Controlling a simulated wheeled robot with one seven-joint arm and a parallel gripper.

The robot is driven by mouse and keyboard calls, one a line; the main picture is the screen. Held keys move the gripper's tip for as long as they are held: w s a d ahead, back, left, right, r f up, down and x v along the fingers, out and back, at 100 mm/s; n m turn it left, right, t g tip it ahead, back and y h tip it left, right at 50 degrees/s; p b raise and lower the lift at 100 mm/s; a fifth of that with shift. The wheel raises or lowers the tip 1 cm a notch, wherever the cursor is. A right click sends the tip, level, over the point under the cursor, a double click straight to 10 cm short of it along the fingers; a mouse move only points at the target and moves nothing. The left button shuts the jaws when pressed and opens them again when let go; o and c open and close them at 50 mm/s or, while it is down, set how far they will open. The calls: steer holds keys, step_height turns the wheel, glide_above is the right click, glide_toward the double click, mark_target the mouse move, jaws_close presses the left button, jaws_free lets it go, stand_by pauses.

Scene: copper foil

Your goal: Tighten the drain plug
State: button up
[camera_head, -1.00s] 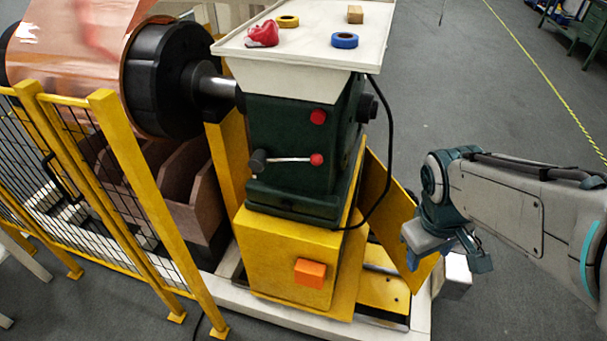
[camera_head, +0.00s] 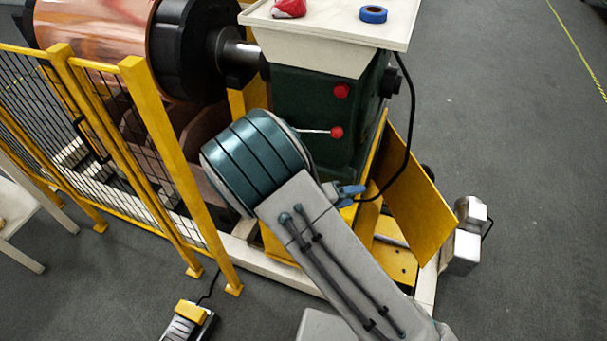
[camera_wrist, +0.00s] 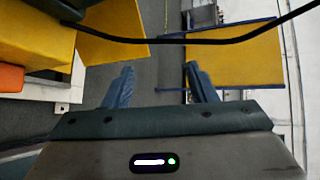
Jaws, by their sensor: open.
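No part can be clearly made out as the drain plug. The dark green gearbox (camera_head: 310,105) stands on a yellow pedestal. It bears a red knob (camera_head: 342,90), a lever with a red ball end (camera_head: 337,132) and a black round fitting (camera_head: 390,82) on its right side. My arm hides its lower left front and most of the pedestal. My gripper (camera_head: 350,193) is low by the gearbox's right front corner, near the black cable. In the wrist view its blue fingers (camera_wrist: 162,88) are apart, with nothing between them.
A black cable (camera_head: 409,110) hangs from the white tray (camera_head: 390,28) and crosses the wrist view (camera_wrist: 200,40). An angled yellow panel (camera_head: 420,205) stands to the right. A yellow mesh fence (camera_head: 150,150) is left. A foot pedal (camera_head: 187,322) lies in front. The floor at right is open.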

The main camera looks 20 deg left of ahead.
steer(key=s+a+f+n+t+y+p, duration=0.15)
steer(key=a+f+n+t+y, duration=0.3)
steer(key=a+n, duration=0.45)
steer(key=s+a+f+n+t+y, duration=0.2)
steer(key=a+f+n+t+y, duration=0.4)
steer(key=n, duration=0.6)
steer(key=w, duration=0.4)
steer(key=w+r+g+h+p, duration=0.1)
steer(key=w, duration=0.4)
steer(key=w+g+p, duration=0.1)
steer(key=w, duration=0.3)
steer(key=shift+w+r+m+h, duration=0.3)
steer(key=shift+w+h, duration=0.05)
steer(key=shift+c, duration=0.3)
steer(key=c, duration=0.9)
